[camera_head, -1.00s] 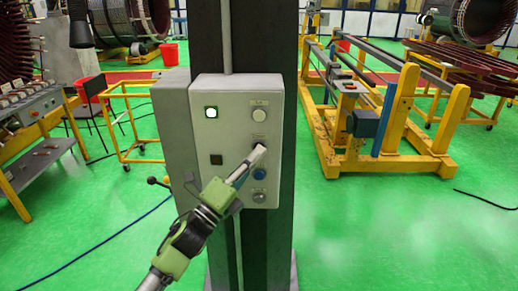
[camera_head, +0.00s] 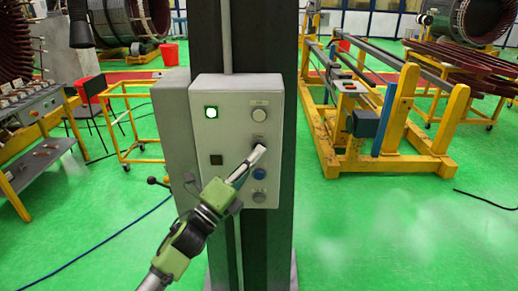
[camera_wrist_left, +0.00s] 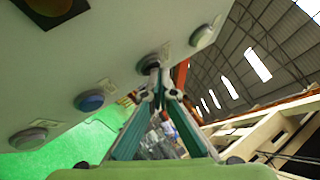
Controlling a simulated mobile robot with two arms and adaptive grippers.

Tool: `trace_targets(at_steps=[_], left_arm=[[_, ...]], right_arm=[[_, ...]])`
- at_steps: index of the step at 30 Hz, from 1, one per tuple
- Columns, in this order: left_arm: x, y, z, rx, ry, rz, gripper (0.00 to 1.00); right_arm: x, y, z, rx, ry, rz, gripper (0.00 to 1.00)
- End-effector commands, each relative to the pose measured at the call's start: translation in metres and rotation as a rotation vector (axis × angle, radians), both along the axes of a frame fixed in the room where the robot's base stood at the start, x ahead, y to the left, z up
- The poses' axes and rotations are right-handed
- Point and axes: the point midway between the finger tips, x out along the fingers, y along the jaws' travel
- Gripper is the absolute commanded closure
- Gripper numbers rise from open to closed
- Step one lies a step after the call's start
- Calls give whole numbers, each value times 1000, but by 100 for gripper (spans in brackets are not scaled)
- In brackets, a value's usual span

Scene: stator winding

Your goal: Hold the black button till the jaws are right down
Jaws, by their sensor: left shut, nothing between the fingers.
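The grey control box (camera_head: 208,135) is fixed to a dark column. The black button (camera_head: 259,140) is on its right side, mostly hidden behind my fingertips. My left gripper (camera_head: 259,151) is shut and empty, with its tips at the black button. In the left wrist view the shut fingertips (camera_wrist_left: 157,84) meet at the black button (camera_wrist_left: 150,61) and appear to touch it. How far it is pressed I cannot tell. A white button (camera_head: 259,115) is above it; a blue button (camera_head: 259,173) and a grey one (camera_head: 259,197) are below. The jaws cannot be made out. My right gripper is not in view.
A green lamp (camera_head: 211,112) is lit on the box, above a dark square (camera_head: 216,160). A small black-knobbed lever (camera_head: 153,181) sticks out left of the box. A yellow frame (camera_head: 395,140) stands at right and a yellow trolley (camera_head: 130,125) at left. Green floor lies open between.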

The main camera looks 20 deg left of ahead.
Motion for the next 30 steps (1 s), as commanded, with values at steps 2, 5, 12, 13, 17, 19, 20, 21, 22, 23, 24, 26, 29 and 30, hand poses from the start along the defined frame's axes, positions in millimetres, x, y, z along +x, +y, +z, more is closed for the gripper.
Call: trace_targets(at_steps=[2, 5, 12, 13, 17, 19, 20, 21, 22, 23, 24, 26, 29, 30], left_arm=[[0, 1, 0, 0, 2, 1, 100], [-1, 0, -1, 0, 2, 1, 100], [-12, -3, -1, 0, 2, 1, 100], [-13, -3, -1, 0, 2, 1, 100], [-15, -4, -1, 0, 1, 1, 100], [-15, -4, -1, 0, 1, 1, 100], [-15, -4, -1, 0, 1, 1, 100], [-15, -4, -1, 0, 1, 1, 100], [-15, -4, -1, 0, 0, 1, 100], [-15, -4, -1, 0, 0, 0, 100], [-16, -5, -1, 0, 0, 0, 100], [-19, -6, -1, -1, 0, 0, 100], [-28, -8, -1, -1, 2, -1, 100], [-32, -9, -1, -1, 2, -1, 100]], right_arm=[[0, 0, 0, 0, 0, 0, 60], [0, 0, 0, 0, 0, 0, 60], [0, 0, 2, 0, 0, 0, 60], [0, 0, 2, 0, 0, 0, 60], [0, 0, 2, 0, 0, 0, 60], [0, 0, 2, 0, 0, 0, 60], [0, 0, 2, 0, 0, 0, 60], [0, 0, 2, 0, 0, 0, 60], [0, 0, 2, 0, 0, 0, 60], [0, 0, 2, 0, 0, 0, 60], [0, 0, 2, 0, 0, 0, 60], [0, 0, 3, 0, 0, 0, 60], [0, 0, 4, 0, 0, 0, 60], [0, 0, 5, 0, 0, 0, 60]])
